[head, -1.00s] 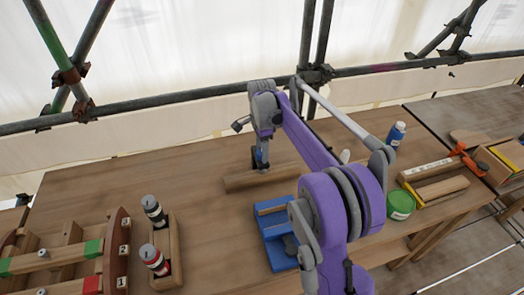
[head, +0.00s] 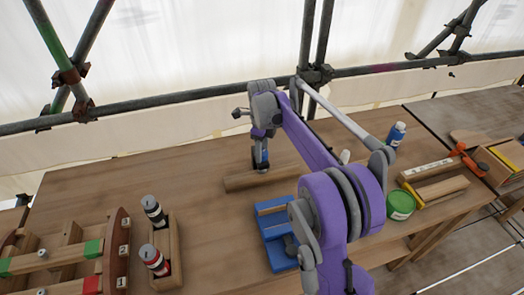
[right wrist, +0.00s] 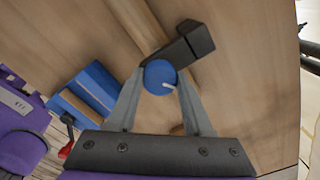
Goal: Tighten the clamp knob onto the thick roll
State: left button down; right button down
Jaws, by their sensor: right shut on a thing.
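The clamp knob (right wrist: 156,78) is a blue disc with a white mark, between my right gripper's fingertips (right wrist: 160,86) in the right wrist view. A black clamp body (right wrist: 190,45) sits beside it. The thick wooden roll (right wrist: 138,22) runs beneath the clamp. In the head view the roll (head: 238,183) lies on the bench, and my right gripper (head: 261,164) points down over it, shut on the knob. The gripper mostly hides the clamp there. My left gripper is not in view.
A blue fixture (head: 270,232) stands in front of the roll, partly behind my right arm. Two bottles stand in a wooden holder (head: 174,245) at left, near a wooden rack (head: 115,255). A green tin (head: 400,205) and blue bottle (head: 397,134) stand at right. The bench's back left is clear.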

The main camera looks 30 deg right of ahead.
jog(key=shift+m, duration=0.3)
dwell(0.4)
jog(key=shift+c, duration=1.5)
grip_release()
jog(key=shift+r, duration=0.15)
notch_tip(320, 180, up, 11)
jog(key=shift+f+p, duration=0.2)
jog(key=shift+p, duration=0.2)
